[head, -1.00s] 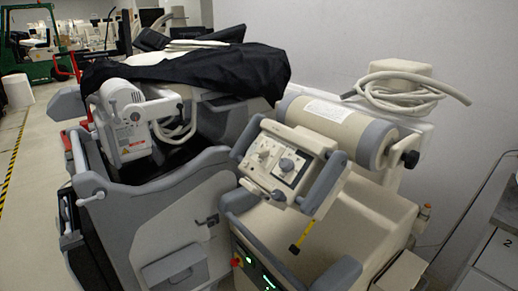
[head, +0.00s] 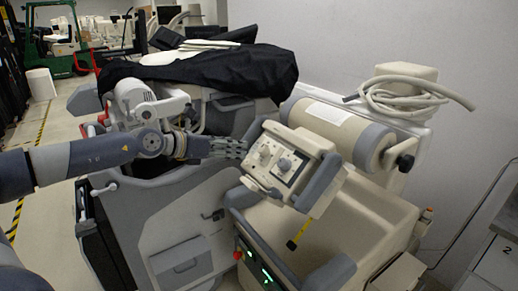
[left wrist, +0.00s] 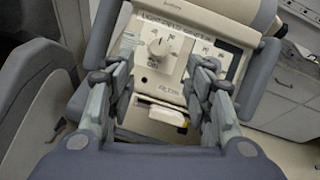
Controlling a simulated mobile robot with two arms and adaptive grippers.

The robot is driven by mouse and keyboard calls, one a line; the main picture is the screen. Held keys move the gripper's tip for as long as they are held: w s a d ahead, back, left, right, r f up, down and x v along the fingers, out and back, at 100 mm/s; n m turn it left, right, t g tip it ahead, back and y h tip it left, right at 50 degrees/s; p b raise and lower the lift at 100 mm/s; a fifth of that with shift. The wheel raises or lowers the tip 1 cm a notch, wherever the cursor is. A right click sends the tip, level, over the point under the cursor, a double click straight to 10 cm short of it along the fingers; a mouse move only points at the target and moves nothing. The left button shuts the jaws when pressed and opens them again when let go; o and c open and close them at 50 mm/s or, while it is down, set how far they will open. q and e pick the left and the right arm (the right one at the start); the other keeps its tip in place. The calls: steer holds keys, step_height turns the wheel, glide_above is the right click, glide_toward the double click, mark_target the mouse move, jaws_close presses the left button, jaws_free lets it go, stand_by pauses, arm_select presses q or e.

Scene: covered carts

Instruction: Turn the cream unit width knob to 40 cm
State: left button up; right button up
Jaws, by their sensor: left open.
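The cream unit's control head (head: 318,142) carries a panel with two round knobs. A light knob (head: 264,152) sits on the panel's left part, and a second knob (head: 284,165) is on a dark plate to its right. The printed labels and scale are too small to read. My left gripper (head: 242,148) is open and empty, just left of the panel. In the left wrist view the fingers (left wrist: 160,78) point at the panel, and a cream knob (left wrist: 159,47) shows between and beyond them, apart from both. The right finger hides part of the panel. My right gripper is out of view.
Grey handles (head: 323,178) flank the control head, and a yellow tag (head: 298,235) hangs below it. A grey cart (head: 165,215) under a black cover (head: 215,70) stands at left. A coiled hose (head: 405,98) lies behind. A wall closes the right side.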

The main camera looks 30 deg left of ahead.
mark_target(260, 149)
arm_select(q)
steer(key=p+x, duration=0.5)
steer(key=x, duration=0.4)
steer(key=shift+w, duration=0.35)
steer(key=shift+w+d+f+p, duration=0.15)
steer(key=shift+w+f+p, duration=0.2)
steer(key=shift+w, duration=0.2)
steer(key=c, duration=1)
